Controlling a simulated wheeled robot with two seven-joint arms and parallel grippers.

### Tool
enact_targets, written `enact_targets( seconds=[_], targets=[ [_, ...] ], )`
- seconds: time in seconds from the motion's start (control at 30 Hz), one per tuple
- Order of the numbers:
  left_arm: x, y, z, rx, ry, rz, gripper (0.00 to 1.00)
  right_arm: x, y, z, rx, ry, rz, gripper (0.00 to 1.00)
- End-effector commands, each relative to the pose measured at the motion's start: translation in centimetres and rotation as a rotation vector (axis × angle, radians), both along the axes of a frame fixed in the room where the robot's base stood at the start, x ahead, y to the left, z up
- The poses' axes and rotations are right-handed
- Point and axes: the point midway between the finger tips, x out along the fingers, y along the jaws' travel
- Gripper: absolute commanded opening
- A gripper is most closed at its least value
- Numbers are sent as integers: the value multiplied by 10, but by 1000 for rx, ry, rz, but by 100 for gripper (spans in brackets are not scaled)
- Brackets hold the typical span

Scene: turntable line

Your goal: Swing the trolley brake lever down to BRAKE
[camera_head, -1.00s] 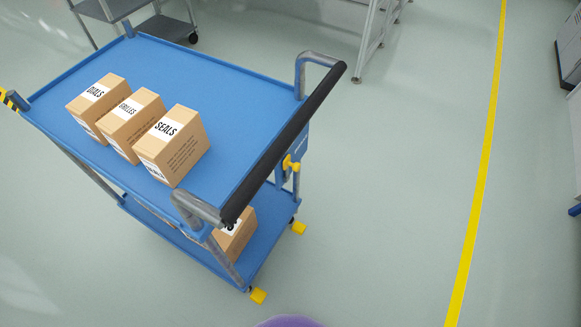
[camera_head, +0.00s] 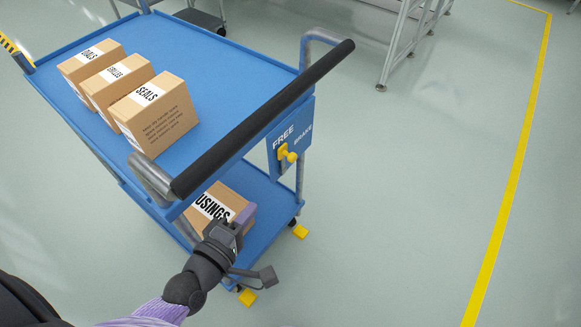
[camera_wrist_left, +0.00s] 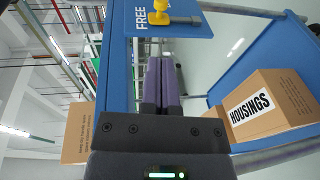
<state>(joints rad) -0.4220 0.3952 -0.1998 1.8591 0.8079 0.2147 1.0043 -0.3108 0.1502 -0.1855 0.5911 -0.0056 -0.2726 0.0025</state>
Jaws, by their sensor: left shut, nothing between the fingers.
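The blue trolley (camera_head: 230,72) stands at left centre in the head view. Its brake plate (camera_head: 273,141) hangs below the black handle end, with FREE on its left part and BRAKE on its right. The small yellow brake lever (camera_head: 289,154) sits on this plate; its exact angle is hard to tell. In the left wrist view the yellow lever part (camera_wrist_left: 160,14) shows at the top, beside the word FREE. My left gripper (camera_head: 246,212) is shut and empty, below and left of the lever, apart from it. Its purple fingers (camera_wrist_left: 161,68) point toward the plate. My right gripper is out of view.
Boxes marked SEALS (camera_head: 158,115) and others stand on the top deck. A HOUSINGS box (camera_head: 212,206) sits on the lower deck close to my left gripper. The black handle bar (camera_head: 265,120) runs above the plate. Floor to the right is clear.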

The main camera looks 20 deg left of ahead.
Motion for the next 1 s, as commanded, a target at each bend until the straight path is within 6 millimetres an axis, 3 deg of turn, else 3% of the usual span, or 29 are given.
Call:
enact_targets(
  seconds=[0.23,0.7,1.0],
  targets=[
    [17,-3,-4,2,-2,3,0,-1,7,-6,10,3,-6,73],
    [113,-22,-22,2,2,0,0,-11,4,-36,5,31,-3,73],
    [136,-26,-23,4,2,-2,0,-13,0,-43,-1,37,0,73]
  ],
)
